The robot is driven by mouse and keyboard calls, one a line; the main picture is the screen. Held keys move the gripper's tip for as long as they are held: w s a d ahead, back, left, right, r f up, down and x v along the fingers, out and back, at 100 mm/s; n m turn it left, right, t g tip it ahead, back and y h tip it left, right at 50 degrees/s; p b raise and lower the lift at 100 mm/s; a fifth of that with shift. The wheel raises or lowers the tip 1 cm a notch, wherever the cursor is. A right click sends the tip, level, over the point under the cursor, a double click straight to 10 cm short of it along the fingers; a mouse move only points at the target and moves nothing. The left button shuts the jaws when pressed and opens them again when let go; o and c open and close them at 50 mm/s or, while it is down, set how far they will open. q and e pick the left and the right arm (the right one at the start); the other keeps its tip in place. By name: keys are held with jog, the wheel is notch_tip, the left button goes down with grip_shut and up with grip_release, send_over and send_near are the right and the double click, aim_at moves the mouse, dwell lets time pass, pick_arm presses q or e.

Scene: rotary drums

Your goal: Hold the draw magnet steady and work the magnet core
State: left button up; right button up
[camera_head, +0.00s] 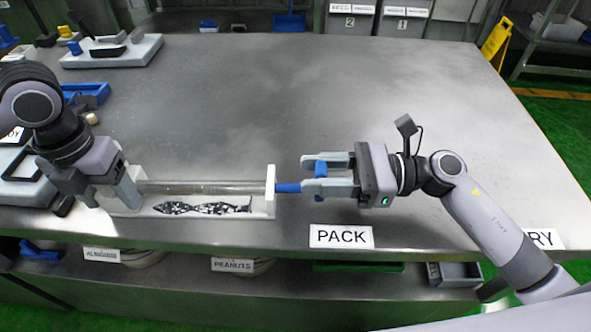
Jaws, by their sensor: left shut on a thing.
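The draw magnet is a long clear tube in a pale frame with a white end block (270,184), lying along the table's front edge. Black-and-white speckled material lies in the tray below the tube. My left gripper (118,200) is shut on the left end of the draw magnet, partly hiding it. The magnet core shows as a blue rod (288,188) that comes out of the right end block to a blue handle. My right gripper (312,178) has its fingers around this handle; whether they press on it I cannot tell.
A PACK label (341,237) lies at the front edge, right of the draw magnet. A white tray (112,52) with small items stands at the back left. A blue bin (88,95) and a dark frame are at the left. The table's middle is clear.

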pick_arm(q)
jog(key=shift+s+f, duration=0.15)
jog(key=shift+f, duration=0.15)
pick_arm(e)
jog(key=shift+o, duration=1.4)
jog(key=d, duration=0.4)
jog(key=s+d, duration=0.1)
jog(key=d, duration=0.7)
jog(key=shift+s, duration=0.15)
pick_arm(q)
jog(key=o, duration=1.7)
jog(key=shift+o, duration=0.3)
jog(key=shift+r, duration=0.6)
